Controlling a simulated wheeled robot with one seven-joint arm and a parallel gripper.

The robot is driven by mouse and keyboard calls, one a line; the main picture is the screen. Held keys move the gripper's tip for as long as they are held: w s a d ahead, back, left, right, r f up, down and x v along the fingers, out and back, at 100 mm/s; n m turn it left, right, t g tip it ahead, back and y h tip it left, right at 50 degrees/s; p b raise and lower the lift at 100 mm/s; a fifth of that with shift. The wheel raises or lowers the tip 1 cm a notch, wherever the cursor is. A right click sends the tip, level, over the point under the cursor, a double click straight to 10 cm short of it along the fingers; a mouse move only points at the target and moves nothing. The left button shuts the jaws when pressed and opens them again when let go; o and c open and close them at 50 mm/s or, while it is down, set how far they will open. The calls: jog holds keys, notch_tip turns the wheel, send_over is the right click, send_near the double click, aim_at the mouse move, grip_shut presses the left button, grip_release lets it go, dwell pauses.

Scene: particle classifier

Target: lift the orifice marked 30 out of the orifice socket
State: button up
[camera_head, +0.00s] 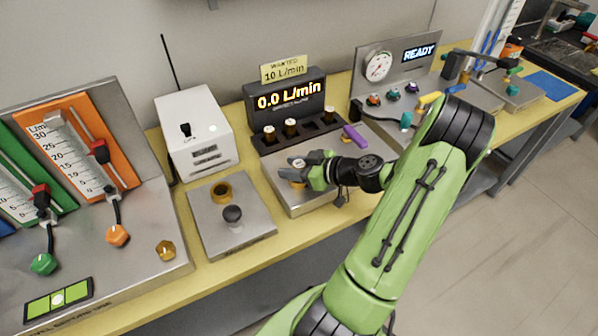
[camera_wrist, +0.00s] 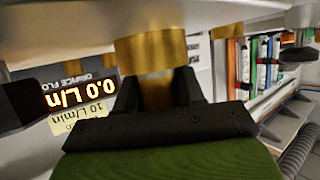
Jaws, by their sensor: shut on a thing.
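My gripper (camera_head: 296,169) is over the grey metal block below the display, its fingers around a small brass orifice (camera_head: 299,162) with a pale top. In the wrist view, which is upside down, the two dark fingers (camera_wrist: 155,90) are shut on the narrow brass part of the orifice (camera_wrist: 156,90). A wider brass piece (camera_wrist: 150,50) lies between it and the grey plate; I cannot tell whether it is the orifice socket or part of the orifice. The number 30 is not readable.
A dark rack (camera_head: 269,148) with several orifices stands behind my gripper, under the display (camera_head: 290,97) reading 0.0 L/min. A purple handle (camera_head: 355,137) is close on the right.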

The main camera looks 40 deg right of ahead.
jog(key=shift+c, duration=1.3)
